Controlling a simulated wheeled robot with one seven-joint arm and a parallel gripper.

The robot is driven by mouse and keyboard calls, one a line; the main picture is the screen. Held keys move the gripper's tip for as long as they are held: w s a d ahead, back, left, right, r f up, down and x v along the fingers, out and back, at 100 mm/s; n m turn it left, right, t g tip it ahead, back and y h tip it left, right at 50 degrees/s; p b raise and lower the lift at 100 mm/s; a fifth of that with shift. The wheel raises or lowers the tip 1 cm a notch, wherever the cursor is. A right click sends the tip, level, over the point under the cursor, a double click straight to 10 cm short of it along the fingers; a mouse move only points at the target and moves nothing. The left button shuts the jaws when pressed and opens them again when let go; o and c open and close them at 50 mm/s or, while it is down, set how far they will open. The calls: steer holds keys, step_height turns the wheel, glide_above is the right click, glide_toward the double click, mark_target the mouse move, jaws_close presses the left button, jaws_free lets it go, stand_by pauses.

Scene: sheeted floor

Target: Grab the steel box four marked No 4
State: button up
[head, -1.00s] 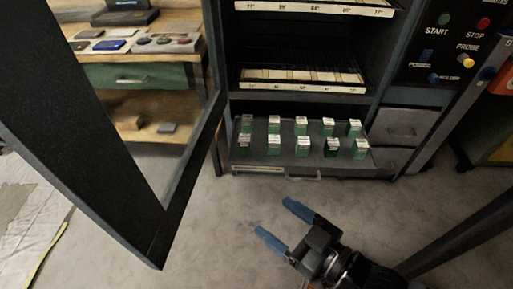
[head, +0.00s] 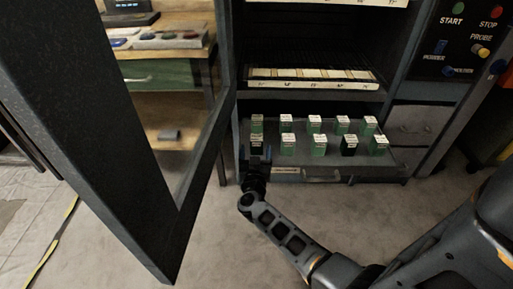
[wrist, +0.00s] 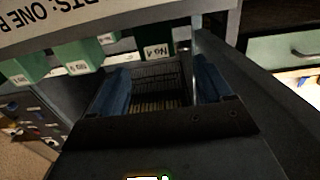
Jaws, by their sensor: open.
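A box labelled "No 4" (wrist: 156,48) shows in the wrist view, ahead of and between the two blue fingers. My gripper (wrist: 163,82) is open, and nothing is clamped in it. In the head view my gripper (head: 256,155) is at the front left of the shelf tray. The left front box (head: 256,141) stands in line with its fingers; its label is too small to read there. I cannot tell whether a finger touches it. The lower part of this box is hidden by the gripper.
Several green boxes (head: 319,145) stand in two rows on the grey tray (head: 400,159), one front box (head: 349,146) darker. An open cabinet door (head: 130,175) stands at the left. A rack (head: 312,75) is above. The floor in front is clear.

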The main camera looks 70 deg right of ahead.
mark_target(256, 141)
steer(key=b+x, duration=0.1)
steer(key=x, duration=0.2)
steer(key=b+x, duration=0.1)
steer(key=x, duration=0.2)
steer(key=shift+d+f+b, duration=0.25)
steer(key=shift+d+b, duration=0.05)
steer(key=shift+b, duration=0.05)
steer(key=shift+w+d+r, duration=0.1)
steer(key=shift+w+d, duration=0.1)
steer(key=shift+d, duration=0.25)
steer(key=c, duration=1.3)
steer(key=shift+r, duration=0.2)
